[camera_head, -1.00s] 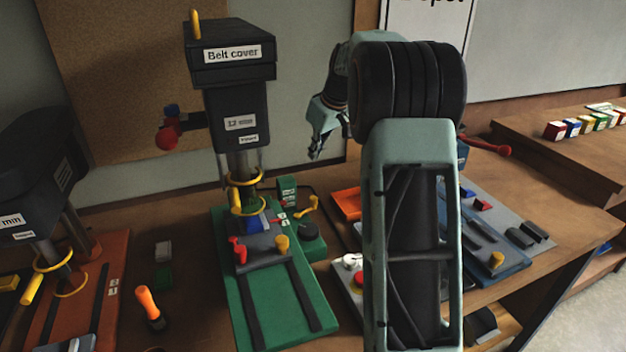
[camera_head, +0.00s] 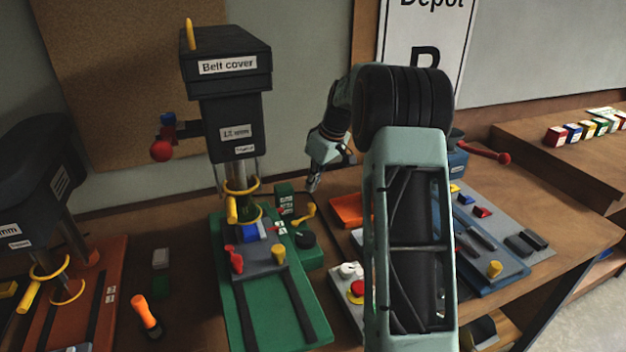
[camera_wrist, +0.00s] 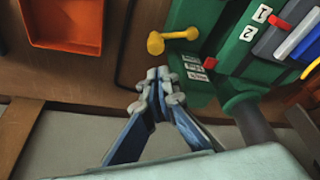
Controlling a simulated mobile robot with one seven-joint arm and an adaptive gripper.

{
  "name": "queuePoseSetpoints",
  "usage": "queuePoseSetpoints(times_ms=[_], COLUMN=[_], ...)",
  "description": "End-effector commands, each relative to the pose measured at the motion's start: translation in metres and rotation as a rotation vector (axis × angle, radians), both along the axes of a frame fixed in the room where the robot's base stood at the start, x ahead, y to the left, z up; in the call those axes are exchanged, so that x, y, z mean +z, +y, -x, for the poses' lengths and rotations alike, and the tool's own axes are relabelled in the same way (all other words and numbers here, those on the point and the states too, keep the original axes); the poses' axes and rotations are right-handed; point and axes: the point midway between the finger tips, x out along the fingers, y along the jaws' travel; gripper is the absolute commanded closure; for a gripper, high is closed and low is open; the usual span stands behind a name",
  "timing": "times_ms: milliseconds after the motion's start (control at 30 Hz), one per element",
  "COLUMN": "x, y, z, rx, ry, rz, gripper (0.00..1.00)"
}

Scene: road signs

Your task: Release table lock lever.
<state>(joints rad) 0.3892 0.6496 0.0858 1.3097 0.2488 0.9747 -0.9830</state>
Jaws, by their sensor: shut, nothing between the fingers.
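In the wrist view the lever (camera_wrist: 172,40) points left from the green housing, beside small white labels that I cannot read. I cannot tell from them whether it is the table lock lever. My gripper (camera_head: 312,184) is shut and empty, above and behind the lever in the head view. In the wrist view its fingertips (camera_wrist: 160,74) appear just below the lever, apparently apart from it.
An orange tray (camera_head: 349,211) lies right of the press. A yellow ring guard (camera_head: 241,188) circles the spindle. A red-ended handle (camera_head: 162,150) juts left from the head. An orange-handled tool (camera_head: 146,308) is at the front left. Another press (camera_head: 40,170) stands at left.

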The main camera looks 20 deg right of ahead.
Motion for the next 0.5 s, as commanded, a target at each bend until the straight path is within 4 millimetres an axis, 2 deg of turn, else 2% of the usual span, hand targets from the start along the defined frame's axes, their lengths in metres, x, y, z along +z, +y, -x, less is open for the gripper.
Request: queuePoseSetpoints(times_ms=[33, 233, 500], x=[-0.010, -0.041, -0.059], y=[0.002, 0.008, 0.010], z=[-0.002, -0.012, -0.018], rx=[0.000, 0.000, -0.002], ry=[0.004, 0.002, -0.001], rz=[-0.001, -0.001, 0.000], gripper=[1.00, 1.00, 1.00])
